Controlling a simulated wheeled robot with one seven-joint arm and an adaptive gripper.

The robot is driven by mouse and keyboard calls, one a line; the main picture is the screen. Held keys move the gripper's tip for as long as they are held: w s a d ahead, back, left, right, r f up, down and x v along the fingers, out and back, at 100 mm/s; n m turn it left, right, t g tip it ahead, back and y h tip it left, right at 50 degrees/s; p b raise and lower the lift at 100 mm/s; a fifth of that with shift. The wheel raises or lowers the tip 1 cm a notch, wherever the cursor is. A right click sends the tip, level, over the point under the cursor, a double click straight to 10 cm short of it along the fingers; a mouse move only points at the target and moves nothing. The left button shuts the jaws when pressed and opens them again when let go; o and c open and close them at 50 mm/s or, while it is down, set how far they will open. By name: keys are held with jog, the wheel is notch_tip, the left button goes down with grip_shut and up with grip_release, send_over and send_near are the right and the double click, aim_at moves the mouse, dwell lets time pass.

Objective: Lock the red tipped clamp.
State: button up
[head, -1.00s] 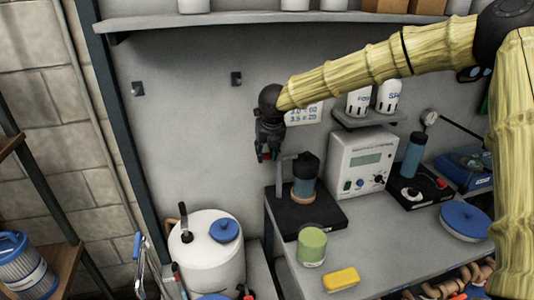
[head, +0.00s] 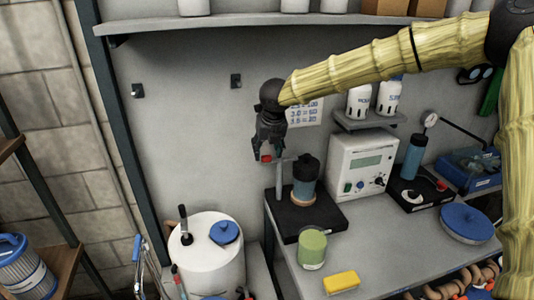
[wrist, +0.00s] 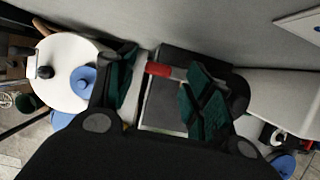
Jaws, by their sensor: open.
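The red tip (head: 266,158) of the clamp shows just under my gripper (head: 265,154) in the head view. Beside it a grey upright post (head: 279,181) rises from a black base plate (head: 315,217). The clamp's body is mostly hidden behind my gripper or too small to make out. The fingers are apart. I cannot tell whether either finger touches the tip.
A dark cylinder with a tan band (head: 304,180) stands on the base plate right of the post. A white control box (head: 362,163), a green cup (head: 312,250) and a yellow block (head: 341,282) are on the bench. A white tank (head: 207,262) stands left.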

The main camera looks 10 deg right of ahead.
jog(key=v, duration=0.9)
jog(key=shift+s+r, duration=0.15)
jog(key=shift+r, duration=0.15)
jog(key=shift+d, duration=0.1)
